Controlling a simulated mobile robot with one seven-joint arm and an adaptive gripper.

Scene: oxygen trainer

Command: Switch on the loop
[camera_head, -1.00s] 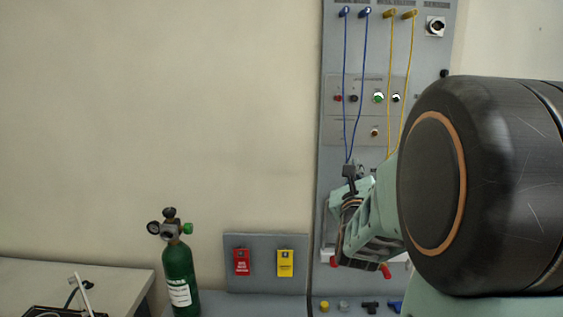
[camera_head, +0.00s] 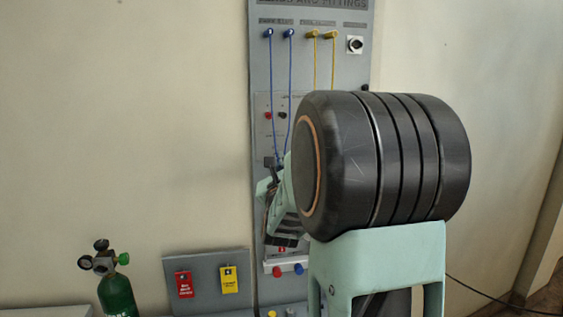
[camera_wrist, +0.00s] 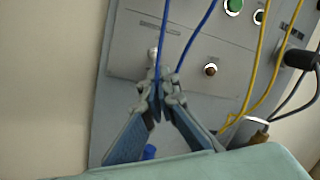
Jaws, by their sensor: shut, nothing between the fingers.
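The grey wall panel (camera_head: 262,70) carries blue and yellow hoses, a rotary switch (camera_head: 355,44) at top right, and red and black buttons. In the wrist view it shows a green button (camera_wrist: 233,6), a black button (camera_wrist: 259,17) and a brown knob (camera_wrist: 210,70). A small pale fitting (camera_wrist: 152,53), perhaps a toggle, lies just beyond my fingertips. My gripper (camera_wrist: 158,82) is shut and empty, close to the panel, with a blue hose (camera_wrist: 162,45) crossing at its tips. I cannot tell if it touches. In the head view my gripper (camera_head: 272,168) is partly hidden by my arm.
A green gas cylinder (camera_head: 118,296) with a gauge stands at lower left. A grey board (camera_head: 207,262) holds a red tag (camera_head: 184,284) and a yellow tag (camera_head: 229,279). A black cable (camera_wrist: 300,58) plugs in at the panel's right side.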

